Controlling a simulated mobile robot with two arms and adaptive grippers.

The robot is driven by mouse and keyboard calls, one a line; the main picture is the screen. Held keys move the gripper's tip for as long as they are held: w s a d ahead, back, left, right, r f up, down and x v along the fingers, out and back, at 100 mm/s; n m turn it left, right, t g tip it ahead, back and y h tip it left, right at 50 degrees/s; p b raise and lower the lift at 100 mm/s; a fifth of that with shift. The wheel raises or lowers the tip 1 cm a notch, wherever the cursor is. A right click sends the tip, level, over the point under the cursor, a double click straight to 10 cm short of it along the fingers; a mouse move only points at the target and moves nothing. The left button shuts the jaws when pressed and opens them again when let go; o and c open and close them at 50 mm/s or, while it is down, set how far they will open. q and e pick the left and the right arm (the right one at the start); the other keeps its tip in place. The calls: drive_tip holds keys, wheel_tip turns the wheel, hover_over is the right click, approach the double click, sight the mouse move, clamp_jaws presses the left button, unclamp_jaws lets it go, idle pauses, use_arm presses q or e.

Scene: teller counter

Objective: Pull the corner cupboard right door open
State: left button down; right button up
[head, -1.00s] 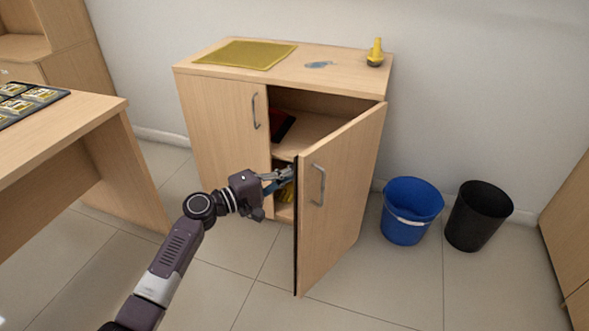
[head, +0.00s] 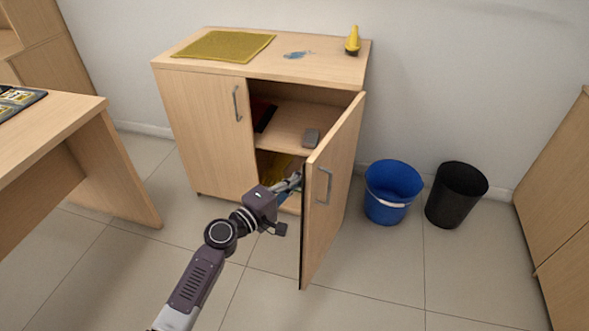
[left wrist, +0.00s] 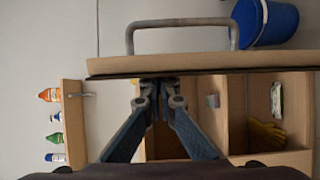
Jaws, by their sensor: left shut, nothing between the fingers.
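The corner cupboard (head: 205,125) stands against the wall with its left door closed. Its right door (head: 333,180) is swung well open and carries a metal bar handle (head: 323,185) on its outer face. My left gripper (head: 297,181) is at the inner side of the right door, near its free edge; the fingertips are partly hidden. In the left wrist view the shut, empty fingers (left wrist: 160,88) meet at the door's edge (left wrist: 200,64), with the handle (left wrist: 182,24) on the far side. My right gripper is not in view.
Inside the cupboard are a grey item (head: 311,137) on the shelf and yellow gloves (left wrist: 265,135) below. A blue bucket (head: 391,190) and a black bin (head: 456,195) stand right of the door. A desk (head: 60,130) is at left. Floor in front is clear.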

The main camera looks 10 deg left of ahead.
sight(316, 182)
use_arm(q)
drive_tip(key=shift+n+t+y, duration=0.3)
drive_tip(key=shift+n+y, duration=0.1)
drive_tip(key=shift+y, duration=0.2)
drive_tip(key=d, duration=0.2)
drive_tip(key=s+d+p, duration=0.1)
drive_tip(key=d, duration=0.1)
drive_tip(key=shift+s+r, duration=0.1)
drive_tip(key=shift+r, duration=0.1)
drive_tip(key=d, duration=0.4)
drive_tip(key=shift+s+p, duration=0.4)
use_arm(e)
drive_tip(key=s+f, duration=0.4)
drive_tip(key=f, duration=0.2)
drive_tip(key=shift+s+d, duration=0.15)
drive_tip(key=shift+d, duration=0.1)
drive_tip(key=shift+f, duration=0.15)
